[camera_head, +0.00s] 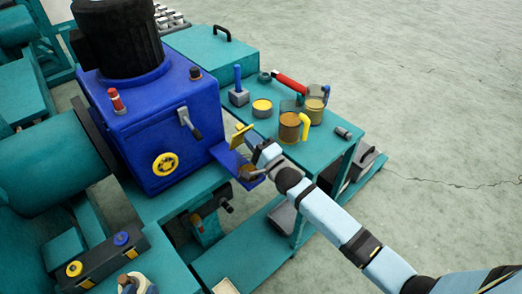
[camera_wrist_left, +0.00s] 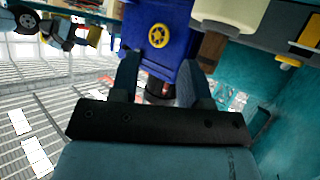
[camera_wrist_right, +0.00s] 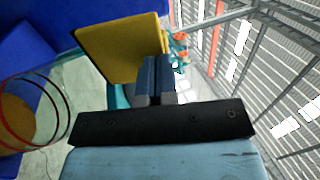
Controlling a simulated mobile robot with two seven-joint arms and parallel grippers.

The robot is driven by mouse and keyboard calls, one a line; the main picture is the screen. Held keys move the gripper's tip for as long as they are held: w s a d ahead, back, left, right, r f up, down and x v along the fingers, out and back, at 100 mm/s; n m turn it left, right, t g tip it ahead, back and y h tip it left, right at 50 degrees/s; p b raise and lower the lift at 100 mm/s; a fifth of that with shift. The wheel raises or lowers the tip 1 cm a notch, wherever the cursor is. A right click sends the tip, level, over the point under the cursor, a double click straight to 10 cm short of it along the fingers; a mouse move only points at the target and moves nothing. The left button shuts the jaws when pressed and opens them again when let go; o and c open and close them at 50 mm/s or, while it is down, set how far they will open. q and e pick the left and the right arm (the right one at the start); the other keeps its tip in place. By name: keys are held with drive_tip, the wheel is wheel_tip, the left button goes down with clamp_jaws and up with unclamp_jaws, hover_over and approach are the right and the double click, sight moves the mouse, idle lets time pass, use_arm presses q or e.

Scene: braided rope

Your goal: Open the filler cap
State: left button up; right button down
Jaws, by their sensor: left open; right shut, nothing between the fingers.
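The blue tank (camera_head: 155,125) stands at the left in the head view. A small dark cap (camera_head: 195,73) sits on its top near the right corner; I cannot tell for certain that it is the filler cap. A yellow plate (camera_head: 242,137) stands above a blue ledge (camera_head: 232,160) at the tank's right side. My right gripper (camera_head: 254,143) is shut and empty close beside this plate, which also shows large in the right wrist view (camera_wrist_right: 120,48). My left gripper (camera_wrist_left: 158,68) is open and empty, facing the tank's yellow handwheel (camera_wrist_left: 158,36) from a distance.
A lever (camera_head: 189,122) and a red-topped fitting (camera_head: 117,101) are on the tank. Jars, a yellow-handled mug (camera_head: 290,127) and a red-handled tool (camera_head: 290,84) crowd the teal bench to the right. A black motor (camera_head: 118,38) tops the tank. Open floor lies beyond.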

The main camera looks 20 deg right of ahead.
use_arm(q)
drive_tip(key=shift+r, duration=0.25)
use_arm(e)
drive_tip(key=shift+w+a+r, duration=0.1)
drive_tip(key=shift+w, duration=0.2)
use_arm(q)
drive_tip(key=shift+r, duration=0.1)
